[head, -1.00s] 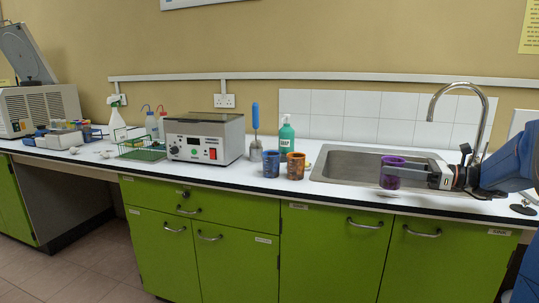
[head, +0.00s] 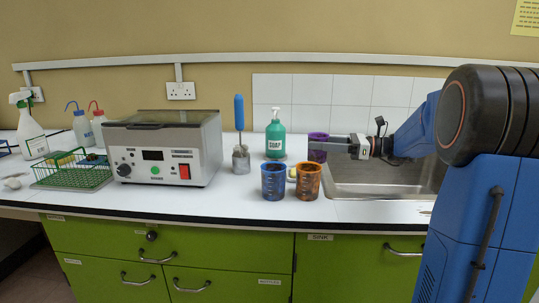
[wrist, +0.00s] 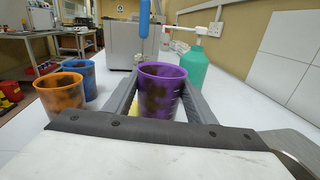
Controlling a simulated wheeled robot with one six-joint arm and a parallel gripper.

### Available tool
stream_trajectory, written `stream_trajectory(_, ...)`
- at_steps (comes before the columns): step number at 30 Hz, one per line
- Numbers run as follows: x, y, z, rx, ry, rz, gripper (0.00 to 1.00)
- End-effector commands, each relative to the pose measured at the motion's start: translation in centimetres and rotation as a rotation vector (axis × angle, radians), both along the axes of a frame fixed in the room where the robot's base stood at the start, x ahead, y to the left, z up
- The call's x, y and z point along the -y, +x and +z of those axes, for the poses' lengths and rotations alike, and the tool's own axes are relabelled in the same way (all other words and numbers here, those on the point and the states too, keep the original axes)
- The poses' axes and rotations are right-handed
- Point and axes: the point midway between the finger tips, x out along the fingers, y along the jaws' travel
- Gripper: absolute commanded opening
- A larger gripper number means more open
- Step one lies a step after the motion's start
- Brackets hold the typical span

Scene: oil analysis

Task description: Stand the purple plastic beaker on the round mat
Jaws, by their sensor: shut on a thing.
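The purple plastic beaker (head: 318,148), marked with dark stains, is upright between the fingers of my gripper (head: 326,145), which is shut on it. In the head view it is near the sink's left rim, right of the soap bottle; its height above the counter is unclear. The wrist view shows the purple beaker (wrist: 160,88) with a finger on each side. A small yellow thing (head: 292,174) lies behind the blue and orange beakers, mostly hidden; I cannot tell whether it is the round mat. No round mat shows clearly.
A blue beaker (head: 273,182) and an orange beaker (head: 308,182) stand near the counter's front. The green soap bottle (head: 275,138) is behind them. A blue-handled tool (head: 240,130) stands beside the grey heating unit (head: 160,150). The sink (head: 385,185) is at right.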

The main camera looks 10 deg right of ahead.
Motion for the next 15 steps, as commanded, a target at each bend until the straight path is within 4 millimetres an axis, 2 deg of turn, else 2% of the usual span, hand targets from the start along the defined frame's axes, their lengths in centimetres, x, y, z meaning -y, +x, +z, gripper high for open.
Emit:
stream_trajectory(1,-1.1,0.5,0.0,0.000,-0.001,0.004,0.25)
stream_trajectory(15,-9.8,4.9,0.0,0.000,0.000,0.003,0.25)
